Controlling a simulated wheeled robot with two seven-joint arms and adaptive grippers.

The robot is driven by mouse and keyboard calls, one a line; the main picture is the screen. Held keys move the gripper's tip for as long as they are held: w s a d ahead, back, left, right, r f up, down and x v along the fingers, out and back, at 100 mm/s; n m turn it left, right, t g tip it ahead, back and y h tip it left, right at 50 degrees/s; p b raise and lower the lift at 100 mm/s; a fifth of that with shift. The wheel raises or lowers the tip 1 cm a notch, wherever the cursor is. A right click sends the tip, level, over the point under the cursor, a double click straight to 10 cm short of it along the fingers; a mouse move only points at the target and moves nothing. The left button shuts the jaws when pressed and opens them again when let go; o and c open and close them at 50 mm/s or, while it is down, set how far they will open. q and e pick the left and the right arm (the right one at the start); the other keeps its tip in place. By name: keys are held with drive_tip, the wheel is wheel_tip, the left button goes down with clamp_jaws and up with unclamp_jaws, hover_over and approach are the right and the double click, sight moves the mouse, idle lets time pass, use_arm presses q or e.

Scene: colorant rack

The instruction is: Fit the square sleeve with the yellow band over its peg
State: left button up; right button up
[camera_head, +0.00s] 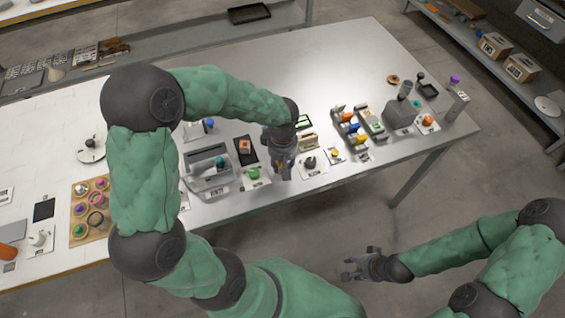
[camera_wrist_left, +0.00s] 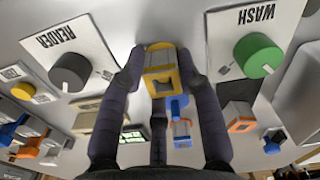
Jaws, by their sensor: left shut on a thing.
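The square sleeve with the yellow band (camera_wrist_left: 160,72) is between the fingers of my left gripper in the left wrist view. The gripper is shut on it. My left gripper (camera_head: 284,172) is over the table in the head view, between a card with a green knob (camera_head: 253,173) and a card with a dark knob (camera_head: 310,162). The sleeve is hard to make out in the head view. I cannot tell which peg belongs to the sleeve. My right gripper (camera_head: 360,267) is open and empty, away from the table's front edge, over the floor.
The wash card (camera_wrist_left: 228,45) and the reader card (camera_wrist_left: 52,42) lie either side of the sleeve. A block with an orange band (camera_head: 245,147) sits on a dark tray. A grey machine (camera_head: 208,172) stands to the left. The table's back middle (camera_head: 320,65) is clear.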

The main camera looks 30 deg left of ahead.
use_arm(q)
drive_tip(key=o, duration=0.9)
drive_tip(key=shift+o, duration=0.2)
drive_tip(key=shift+r, duration=0.15)
wheel_tip(320, 180, up, 12)
